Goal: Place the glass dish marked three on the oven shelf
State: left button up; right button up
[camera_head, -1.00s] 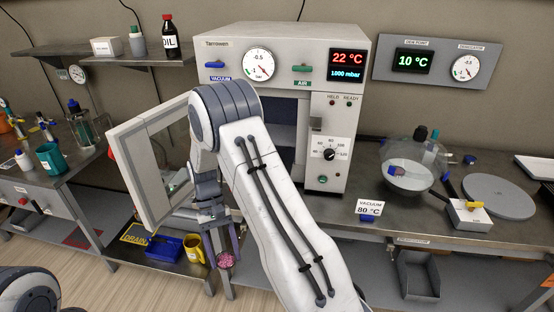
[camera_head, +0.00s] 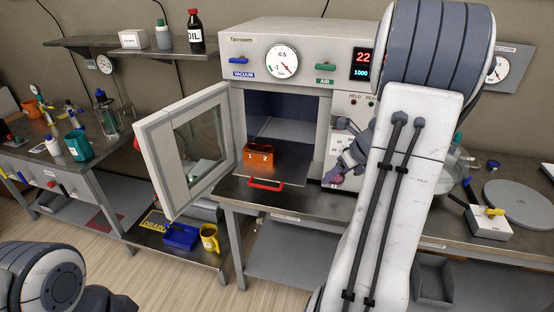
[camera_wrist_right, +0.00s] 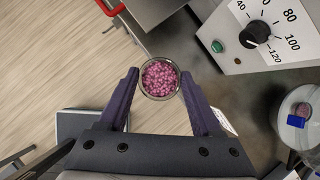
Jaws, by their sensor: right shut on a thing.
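My right gripper (camera_wrist_right: 160,82) is shut on a small round glass dish (camera_wrist_right: 160,76) full of pink grains; no number shows on it. In the head view the right gripper (camera_head: 337,174) is in front of the oven's control panel, right of the opening, and the dish is not clear there. The vacuum oven (camera_head: 262,38) stands with its glass door (camera_head: 165,150) swung open to the left. Its grey shelf (camera_head: 232,188) with a red handle (camera_head: 266,185) reaches out of the opening. An orange holder (camera_head: 261,151) marked 1 and 2 sits on it. My left gripper is out of view.
The bare front part of the shelf is clear. The open door borders it on the left. A round vessel stands on the bench at right, partly behind my arm, near a grey disc (camera_head: 520,203). A blue box (camera_head: 181,236) and yellow mug (camera_head: 209,238) are below.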

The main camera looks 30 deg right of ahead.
jog(key=shift+w+d+r, duration=0.15)
jog(key=shift+d+r, duration=0.05)
jog(key=shift+m, duration=0.3)
jog(key=w+f+p, duration=0.1)
jog(key=w+p, duration=0.1)
jog(key=w, duration=0.4)
jog(key=w+f+p, duration=0.1)
jog(key=w+p, duration=0.1)
jog(key=w, duration=0.4)
jog(key=w+f+p, duration=0.1)
jog(key=w+p, duration=0.1)
jog(key=w, duration=0.5)
jog(key=shift+a, duration=0.2)
notch_tip(320, 180, down, 4)
jog(key=shift+r, duration=0.1)
jog(key=shift+w, duration=0.2)
jog(key=shift+f, duration=0.2)
jog(key=shift+f, duration=0.1)
jog(key=o, duration=1.3)
jog(key=shift+o, duration=0.2)
